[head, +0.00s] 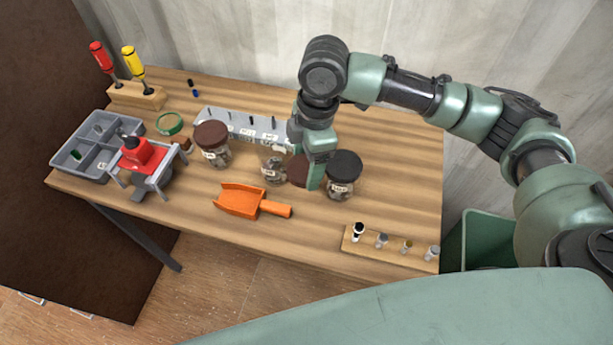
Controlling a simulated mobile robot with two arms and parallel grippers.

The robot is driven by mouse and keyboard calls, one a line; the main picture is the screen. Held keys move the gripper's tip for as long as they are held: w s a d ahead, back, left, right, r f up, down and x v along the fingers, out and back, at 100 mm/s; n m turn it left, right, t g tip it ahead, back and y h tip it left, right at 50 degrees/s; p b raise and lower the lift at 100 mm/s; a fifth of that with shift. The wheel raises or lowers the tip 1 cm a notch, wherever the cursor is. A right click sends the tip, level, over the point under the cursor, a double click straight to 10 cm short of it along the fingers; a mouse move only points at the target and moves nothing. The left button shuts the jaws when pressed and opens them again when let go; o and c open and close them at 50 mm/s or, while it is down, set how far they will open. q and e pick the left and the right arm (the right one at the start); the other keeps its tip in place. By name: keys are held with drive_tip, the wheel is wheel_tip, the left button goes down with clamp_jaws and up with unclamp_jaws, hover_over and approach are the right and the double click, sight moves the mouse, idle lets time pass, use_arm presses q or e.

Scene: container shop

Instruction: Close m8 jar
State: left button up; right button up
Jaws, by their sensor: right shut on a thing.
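An open clear glass jar (274,164) with metal pieces inside stands mid-table. Its label is too small to read, so I cannot tell for certain that it is the m8 jar. My right gripper (311,178) is just right of it, pointing down, shut on a dark brown lid (297,171). The lid is beside the open jar, partly hidden by the gripper; I cannot tell whether it touches the table. A jar with a brown lid (211,135) stands to the left and one with a black lid (344,165) to the right. My left gripper is out of view.
An orange scoop (245,201) lies in front of the jars. A red device on a grey stand (140,156) and a grey divided tray (74,153) are at left. A wooden rack with small vials (388,251) is at the front right. The right rear table is clear.

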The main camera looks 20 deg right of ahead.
sight(306, 168)
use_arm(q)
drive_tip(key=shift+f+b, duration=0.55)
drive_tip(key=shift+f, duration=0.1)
use_arm(e)
wheel_tip(306, 168, up, 11)
drive_tip(key=shift+r, duration=0.2)
